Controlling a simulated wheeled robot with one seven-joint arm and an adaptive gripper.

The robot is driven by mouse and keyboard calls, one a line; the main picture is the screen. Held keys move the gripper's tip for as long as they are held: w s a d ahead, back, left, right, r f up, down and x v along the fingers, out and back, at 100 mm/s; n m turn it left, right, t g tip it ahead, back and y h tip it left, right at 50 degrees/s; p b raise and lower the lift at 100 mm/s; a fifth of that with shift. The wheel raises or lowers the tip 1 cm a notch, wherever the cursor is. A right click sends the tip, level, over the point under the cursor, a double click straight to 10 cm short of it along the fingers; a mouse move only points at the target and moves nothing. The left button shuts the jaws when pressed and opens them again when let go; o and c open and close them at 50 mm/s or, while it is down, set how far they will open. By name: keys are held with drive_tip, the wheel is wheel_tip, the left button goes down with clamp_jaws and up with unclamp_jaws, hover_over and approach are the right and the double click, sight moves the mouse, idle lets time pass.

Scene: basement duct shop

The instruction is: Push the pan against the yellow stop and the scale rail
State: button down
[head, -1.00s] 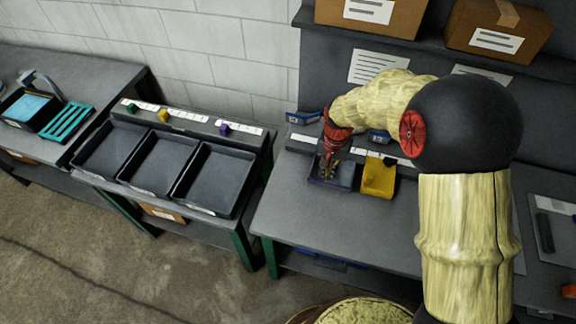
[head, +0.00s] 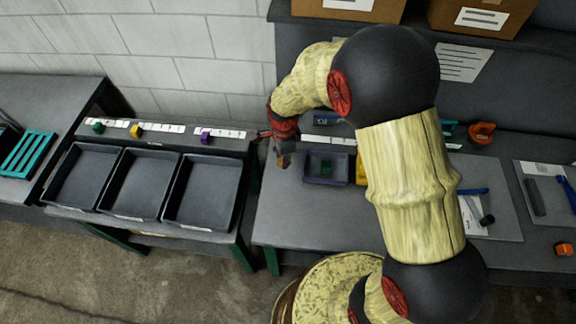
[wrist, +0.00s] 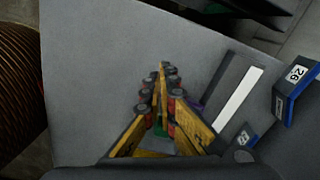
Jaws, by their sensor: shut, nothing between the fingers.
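A small purple-rimmed pan (head: 340,181) with a green block (head: 326,167) in it lies on the right bench. The scale rail (head: 320,140) with its white strip runs behind it; a gap shows between them. A yellow piece (head: 360,168) is just right of the pan, mostly hidden by my arm. My gripper (head: 284,162) is shut and empty at the pan's left side, apart from it. In the wrist view its closed fingers (wrist: 162,68) hang over grey bench top. The rail strip (wrist: 238,103) shows there at right; the pan is mostly hidden by the fingers.
The left bench holds three black pans (head: 201,224) before a rail with green, yellow (head: 136,131) and purple blocks. A blue box (wrist: 293,85) stands by the right rail.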

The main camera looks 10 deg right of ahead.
sight(285, 180)
wheel_tip(285, 180, down, 10)
drive_tip(key=shift+r+b, duration=0.25)
drive_tip(key=shift+b, duration=0.4)
drive_tip(key=d, duration=0.3)
drive_tip(key=shift+d+r, duration=0.3)
drive_tip(key=shift+w+d, duration=0.1)
drive_tip(key=shift+d, duration=0.15)
drive_tip(key=shift+d, duration=0.95)
drive_tip(key=shift+a, duration=0.1)
